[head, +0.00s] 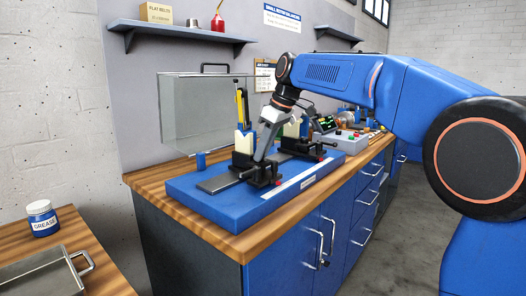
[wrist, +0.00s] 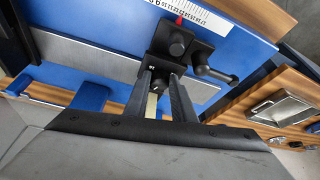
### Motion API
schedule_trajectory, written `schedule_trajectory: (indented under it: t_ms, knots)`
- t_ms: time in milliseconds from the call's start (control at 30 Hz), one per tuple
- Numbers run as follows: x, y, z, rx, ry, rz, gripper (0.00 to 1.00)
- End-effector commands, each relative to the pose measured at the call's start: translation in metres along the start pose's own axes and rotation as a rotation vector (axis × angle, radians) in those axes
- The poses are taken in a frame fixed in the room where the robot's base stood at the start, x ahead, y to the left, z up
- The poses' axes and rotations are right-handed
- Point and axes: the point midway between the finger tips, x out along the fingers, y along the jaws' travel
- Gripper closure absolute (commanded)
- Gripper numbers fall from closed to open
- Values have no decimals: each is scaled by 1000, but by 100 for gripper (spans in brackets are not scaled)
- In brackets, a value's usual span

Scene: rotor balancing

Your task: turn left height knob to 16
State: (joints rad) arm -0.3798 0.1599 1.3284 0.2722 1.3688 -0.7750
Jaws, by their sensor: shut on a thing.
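The left stand is a black block (head: 262,174) on a blue base, with a pale post (head: 244,141) and a yellow-marked upright (head: 241,106) behind it. My gripper (head: 261,155) reaches down to this stand from the right. In the wrist view my gripper (wrist: 162,85) has its two grey fingers shut on a small dark knob (wrist: 160,82), seemingly the left height knob. The fingers hide most of the knob. I cannot read any height value in either view.
A black lever handle (wrist: 216,71) sticks out close beside my fingers. A red pointer (wrist: 180,20) lies by a white scale strip (wrist: 208,14). A clear cover (head: 200,115) stands behind the blue base (head: 215,206). A second stand (head: 300,146) and control box (head: 345,140) are to the right.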

Motion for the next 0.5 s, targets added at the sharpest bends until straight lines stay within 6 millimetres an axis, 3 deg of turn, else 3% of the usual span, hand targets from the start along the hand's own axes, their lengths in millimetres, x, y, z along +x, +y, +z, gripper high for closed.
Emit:
schedule_trajectory:
  t_ms: [500]
  knots:
    - [0,-5,-1,241,0,101,99]
